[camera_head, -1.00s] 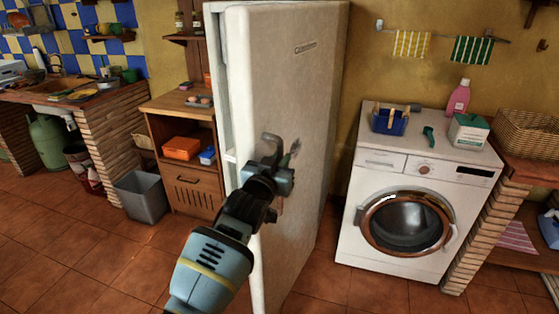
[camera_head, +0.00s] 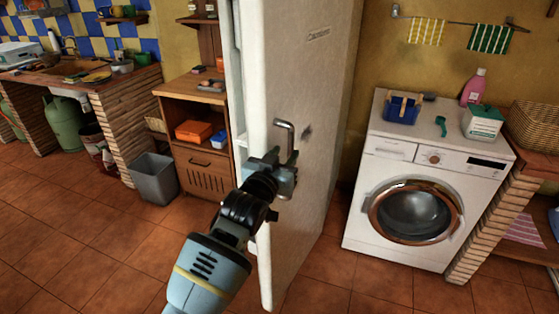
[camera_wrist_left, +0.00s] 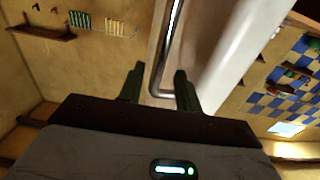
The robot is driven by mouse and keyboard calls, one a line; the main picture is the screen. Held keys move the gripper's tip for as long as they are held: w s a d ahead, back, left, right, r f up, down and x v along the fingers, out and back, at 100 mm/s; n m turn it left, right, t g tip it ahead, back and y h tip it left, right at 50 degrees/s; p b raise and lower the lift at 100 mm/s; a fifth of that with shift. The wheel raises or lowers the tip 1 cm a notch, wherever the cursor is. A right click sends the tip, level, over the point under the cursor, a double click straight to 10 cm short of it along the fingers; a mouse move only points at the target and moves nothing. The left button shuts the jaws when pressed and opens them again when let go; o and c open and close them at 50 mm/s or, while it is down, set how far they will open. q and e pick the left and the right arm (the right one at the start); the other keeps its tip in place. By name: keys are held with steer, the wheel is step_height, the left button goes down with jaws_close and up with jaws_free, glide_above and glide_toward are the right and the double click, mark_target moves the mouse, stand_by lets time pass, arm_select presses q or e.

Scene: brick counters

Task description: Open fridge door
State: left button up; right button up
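The tall white fridge (camera_head: 325,110) stands in the middle of the head view. A pale inner strip (camera_head: 234,90) shows along its left edge, so the door looks ajar. A grey bar handle (camera_head: 285,130) sits on the front face. My left gripper (camera_head: 281,163) is at the handle's lower part. In the left wrist view, the gripper (camera_wrist_left: 158,88) is open, and the lower bend of the handle (camera_wrist_left: 157,88) shows between its fingers. I cannot tell whether they touch it. The arm hides part of the fridge's lower left. My right gripper is not in view.
A washing machine (camera_head: 420,185) stands to the right of the fridge, with a blue basket (camera_head: 402,110) on top. A wooden cabinet (camera_head: 195,140) and a grey bin (camera_head: 154,178) stand to the left. The tiled floor (camera_head: 115,240) is clear at the front left.

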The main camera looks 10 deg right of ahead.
arm_select(q)
steer(key=v, duration=0.2)
steer(key=shift+s+a, duration=0.15)
steer(key=shift+s, duration=0.2)
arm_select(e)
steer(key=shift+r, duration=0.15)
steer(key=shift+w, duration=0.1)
